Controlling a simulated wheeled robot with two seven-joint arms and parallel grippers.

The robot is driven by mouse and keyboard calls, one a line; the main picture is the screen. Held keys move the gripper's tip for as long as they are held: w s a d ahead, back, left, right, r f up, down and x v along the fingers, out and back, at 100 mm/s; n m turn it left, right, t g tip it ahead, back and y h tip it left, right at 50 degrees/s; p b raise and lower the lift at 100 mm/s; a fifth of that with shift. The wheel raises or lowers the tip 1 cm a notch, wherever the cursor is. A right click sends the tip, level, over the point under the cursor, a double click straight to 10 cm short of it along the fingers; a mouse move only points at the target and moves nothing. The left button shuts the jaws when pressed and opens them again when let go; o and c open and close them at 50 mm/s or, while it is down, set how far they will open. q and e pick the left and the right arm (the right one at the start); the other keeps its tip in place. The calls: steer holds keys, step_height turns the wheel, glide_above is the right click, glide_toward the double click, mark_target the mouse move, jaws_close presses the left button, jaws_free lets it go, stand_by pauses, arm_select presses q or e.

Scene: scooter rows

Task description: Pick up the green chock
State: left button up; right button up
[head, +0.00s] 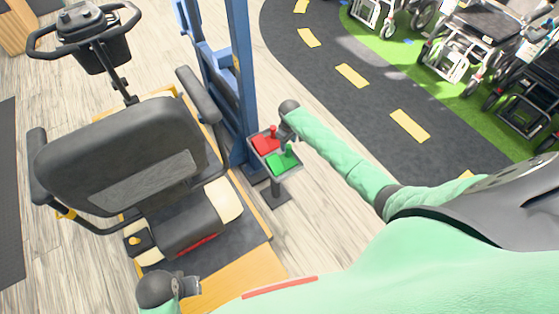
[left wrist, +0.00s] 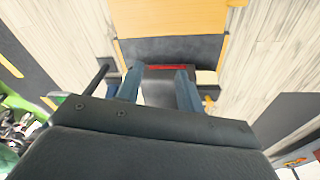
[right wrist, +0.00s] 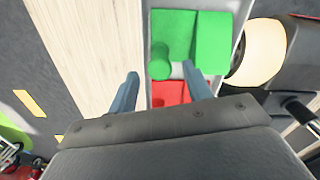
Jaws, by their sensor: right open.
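The green chock (head: 281,162) has an upright knob and sits in the near half of a small grey tray (head: 296,168) on a post. It also shows in the right wrist view (right wrist: 212,42), just beyond the fingertips, with its round knob toward the left. The red chock (head: 264,145) lies in the same tray on the far side. My right gripper (head: 289,136) is open and empty over the tray, closer to the red chock; in the right wrist view its fingers (right wrist: 160,82) straddle part of the red one. My left gripper (head: 192,287) is open and empty, away from the tray.
A mobility scooter (head: 120,150) with a black seat stands on a wooden platform left of the tray. A blue post (head: 240,80) rises right behind the tray. Several wheelchairs (head: 485,30) stand on green flooring at upper right. Grey floor with yellow dashes lies between.

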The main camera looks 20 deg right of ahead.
mark_target(288, 146)
steer(key=shift+f, duration=1.6)
arm_select(q)
steer(key=f, duration=0.2)
steer(key=shift+w+f, duration=0.25)
steer(key=shift+f, duration=0.05)
arm_select(e)
jaws_close()
